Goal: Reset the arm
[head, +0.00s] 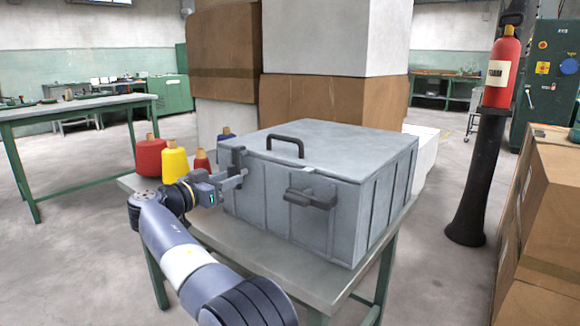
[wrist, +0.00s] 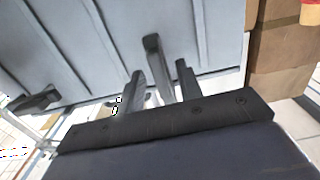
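My gripper (head: 238,181) is at the near left side of a grey lidded metal box (head: 300,218), close to its wall. I cannot tell whether the fingers touch the box. My arm reaches in from the lower middle of the head view.
The box stands on a table (head: 250,262) with its lid down and a dark handle (head: 285,143) on top. Red (head: 150,158) and yellow (head: 175,165) cones stand close behind my wrist. A fire extinguisher (head: 502,72) and cardboard boxes (head: 552,200) are at right.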

